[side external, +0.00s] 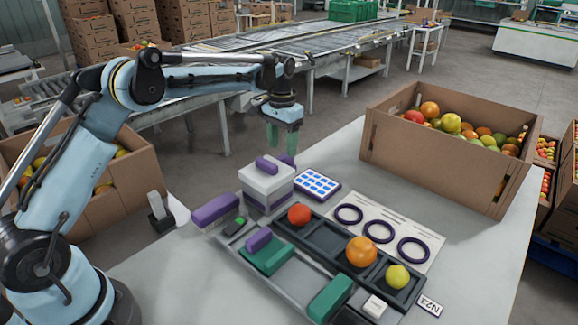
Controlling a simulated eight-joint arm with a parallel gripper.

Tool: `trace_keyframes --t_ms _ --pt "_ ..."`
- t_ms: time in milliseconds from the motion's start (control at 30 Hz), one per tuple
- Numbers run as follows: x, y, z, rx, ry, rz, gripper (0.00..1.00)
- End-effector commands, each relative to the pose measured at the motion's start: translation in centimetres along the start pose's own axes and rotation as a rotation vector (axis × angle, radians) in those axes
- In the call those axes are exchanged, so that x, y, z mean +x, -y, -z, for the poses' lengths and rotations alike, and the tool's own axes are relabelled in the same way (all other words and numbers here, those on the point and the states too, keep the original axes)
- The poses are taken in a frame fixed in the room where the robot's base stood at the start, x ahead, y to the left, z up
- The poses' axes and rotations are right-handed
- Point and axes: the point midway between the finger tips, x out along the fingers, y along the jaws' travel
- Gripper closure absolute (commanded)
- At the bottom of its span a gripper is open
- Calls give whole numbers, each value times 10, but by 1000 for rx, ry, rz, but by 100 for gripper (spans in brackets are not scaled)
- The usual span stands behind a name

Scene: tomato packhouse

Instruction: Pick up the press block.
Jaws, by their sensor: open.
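My gripper (282,142), with green fingers, is open and hangs pointing down above the back of the white table. Its fingertips appear above and behind a white box with a purple handle (266,181). A small purple piece (289,160) shows behind this box, just below the fingers; its lower part is hidden. A purple block (216,210) lies left of the box. A green block with a purple grip (264,252) sits in the grey fixture. No label shows which of these is the press block. Nothing is visible between the fingers.
A dark tray (328,237) holds a red, an orange and a yellow fruit. A green block (330,298) is near the front. A sheet with three dark rings (380,232) and a blue-white panel (317,184) lie flat. A fruit carton (430,170) stands back right.

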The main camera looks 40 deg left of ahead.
Motion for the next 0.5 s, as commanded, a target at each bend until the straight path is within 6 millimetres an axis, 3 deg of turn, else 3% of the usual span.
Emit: trace_keyframes --t_ms 233,500 --pt "17 -1 0 0 0 0 43" --pt "54 -3 0 0 -1 0 43"
